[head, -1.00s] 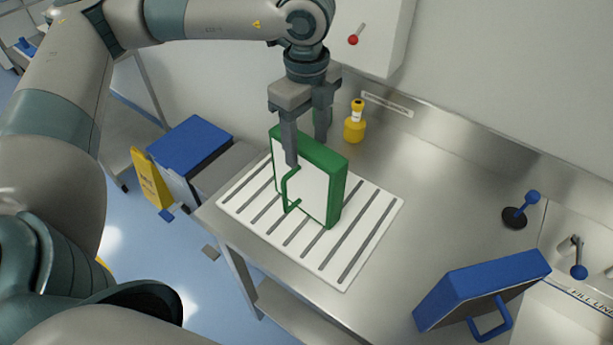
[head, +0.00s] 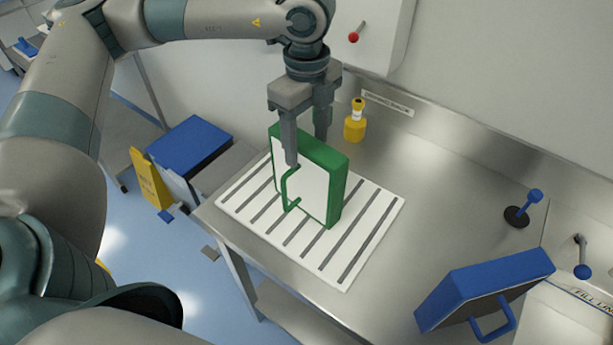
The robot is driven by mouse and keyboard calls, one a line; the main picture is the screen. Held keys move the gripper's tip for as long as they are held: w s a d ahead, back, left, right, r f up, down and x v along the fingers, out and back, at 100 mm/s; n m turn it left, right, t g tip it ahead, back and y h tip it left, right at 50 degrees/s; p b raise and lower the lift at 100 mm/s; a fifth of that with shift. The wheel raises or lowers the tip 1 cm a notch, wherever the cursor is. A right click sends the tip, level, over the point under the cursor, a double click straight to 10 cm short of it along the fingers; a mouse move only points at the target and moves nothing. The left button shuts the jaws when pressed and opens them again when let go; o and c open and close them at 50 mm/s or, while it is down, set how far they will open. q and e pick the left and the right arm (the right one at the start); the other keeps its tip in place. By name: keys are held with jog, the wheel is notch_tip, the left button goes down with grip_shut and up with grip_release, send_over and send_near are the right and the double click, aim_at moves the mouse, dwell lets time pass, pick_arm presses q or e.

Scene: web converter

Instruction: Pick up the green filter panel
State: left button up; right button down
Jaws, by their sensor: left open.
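The green filter panel (head: 333,188) stands upright on the white slotted rack (head: 364,243) on the steel counter. It has a green frame, a white face and a green handle on its front side. My left gripper (head: 306,150) points down over the panel from above. It is open, with one finger in front of the white face and the other behind the panel's top edge. The far fingertip is partly hidden behind the panel, and I cannot tell if either finger touches it. My right gripper is not in view.
A blue-framed panel with a handle (head: 485,290) leans at the sink on the right. A yellow bottle (head: 355,125) stands behind the rack near the wall. A blue-knobbed lever (head: 518,214) rises from the counter, which is clear between rack and lever. A blue-topped bin (head: 190,145) stands left.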

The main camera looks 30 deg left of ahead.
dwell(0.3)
pick_arm(q)
jog(key=shift+c, duration=0.7)
grip_shut()
